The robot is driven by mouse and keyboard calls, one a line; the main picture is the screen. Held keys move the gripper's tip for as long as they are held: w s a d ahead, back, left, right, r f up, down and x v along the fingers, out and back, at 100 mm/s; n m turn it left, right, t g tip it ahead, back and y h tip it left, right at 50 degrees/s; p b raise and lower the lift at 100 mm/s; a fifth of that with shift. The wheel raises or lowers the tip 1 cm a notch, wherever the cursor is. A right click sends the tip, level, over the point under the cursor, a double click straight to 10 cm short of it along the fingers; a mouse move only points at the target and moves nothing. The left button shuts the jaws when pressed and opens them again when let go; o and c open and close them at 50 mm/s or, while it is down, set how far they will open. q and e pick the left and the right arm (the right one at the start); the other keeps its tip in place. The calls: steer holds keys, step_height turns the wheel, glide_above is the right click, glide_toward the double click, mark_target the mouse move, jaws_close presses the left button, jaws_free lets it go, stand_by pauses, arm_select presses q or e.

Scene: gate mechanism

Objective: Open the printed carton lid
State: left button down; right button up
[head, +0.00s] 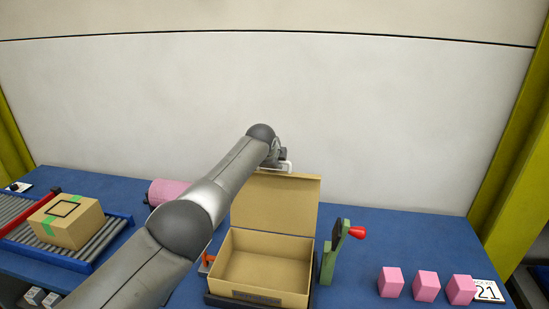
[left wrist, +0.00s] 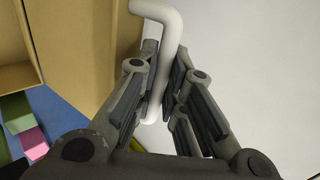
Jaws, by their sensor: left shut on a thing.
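The open tan carton (head: 265,263) stands on the blue table, and its inside looks empty. Its lid (head: 285,205) stands up nearly vertical at the back edge. A white bent handle (head: 288,167) is at the lid's top edge; it also shows in the left wrist view (left wrist: 168,35) beside the tan lid (left wrist: 95,40). My left gripper (left wrist: 163,75) is shut on the white handle, with its fingers on either side of it. In the head view my left gripper (head: 281,157) is partly hidden behind my arm at the lid's top. My right gripper is not in view.
A green stand with a red knob (head: 357,232) is right of the carton. Several pink cubes (head: 426,285) sit near a number card (head: 487,290). A taped box (head: 67,220) rests on a roller conveyor (head: 105,238) at left. A pink cylinder (head: 168,191) lies behind my arm.

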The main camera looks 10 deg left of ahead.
arm_select(q)
steer(key=shift+f, duration=0.1)
steer(key=shift+s, duration=0.1)
steer(key=c, duration=1.5)
jaws_free()
steer(key=shift+v, duration=0.75)
steer(key=v, duration=1)
steer(key=shift+r, duration=0.3)
